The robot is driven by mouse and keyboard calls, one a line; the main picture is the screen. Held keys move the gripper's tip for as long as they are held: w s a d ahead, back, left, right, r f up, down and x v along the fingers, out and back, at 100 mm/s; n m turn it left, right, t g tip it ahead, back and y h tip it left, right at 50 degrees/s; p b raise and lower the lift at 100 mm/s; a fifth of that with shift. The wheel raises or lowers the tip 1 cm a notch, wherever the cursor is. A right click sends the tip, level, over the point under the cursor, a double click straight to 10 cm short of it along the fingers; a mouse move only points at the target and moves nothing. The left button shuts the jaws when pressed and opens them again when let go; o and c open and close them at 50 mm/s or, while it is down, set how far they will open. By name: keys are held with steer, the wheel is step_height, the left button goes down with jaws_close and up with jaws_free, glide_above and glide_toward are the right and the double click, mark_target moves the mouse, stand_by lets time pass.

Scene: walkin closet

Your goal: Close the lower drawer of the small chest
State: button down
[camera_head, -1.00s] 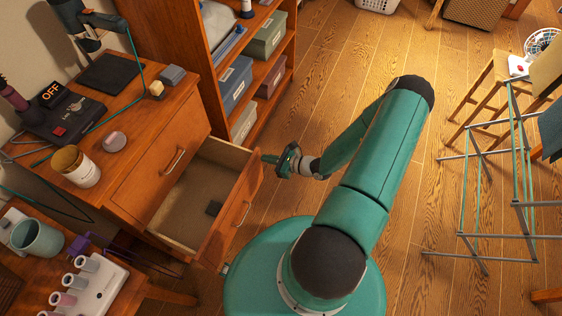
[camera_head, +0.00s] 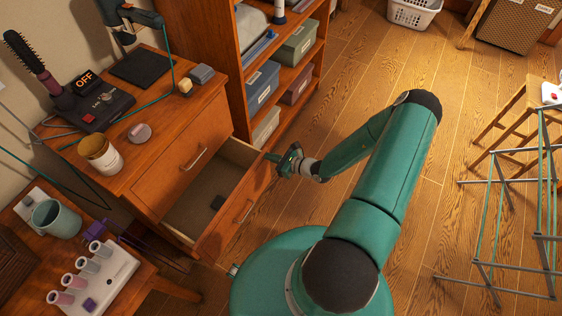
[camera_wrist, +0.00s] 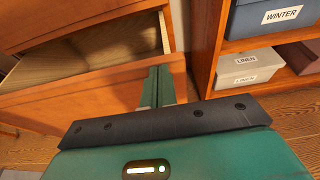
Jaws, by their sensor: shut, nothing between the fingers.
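The small chest (camera_head: 150,186) is wooden, with two drawers. Its upper drawer (camera_head: 191,160) is shut. My gripper (camera_head: 271,157) is shut and empty, at the right end of the open drawer's front. In the wrist view the shut fingers (camera_wrist: 158,86) lie against or just before the drawer front (camera_wrist: 90,98); I cannot tell if they touch. The inside of the drawer (camera_wrist: 85,55) shows beyond the front.
A bookcase (camera_head: 240,80) with labelled boxes stands right beside the chest. A low table (camera_head: 120,290) with a mug and a rack of tubes is at the lower left. A drying rack (camera_head: 500,235) and a stool (camera_head: 515,120) are at the right.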

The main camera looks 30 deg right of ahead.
mark_target(245, 144)
steer(key=w+a, duration=0.2)
steer(key=w, duration=0.1)
steer(key=w+a, duration=0.2)
steer(key=w, duration=0.2)
steer(key=w+a, duration=0.2)
steer(key=w, duration=0.1)
steer(key=shift+w+a, duration=0.1)
steer(key=shift+w, duration=0.2)
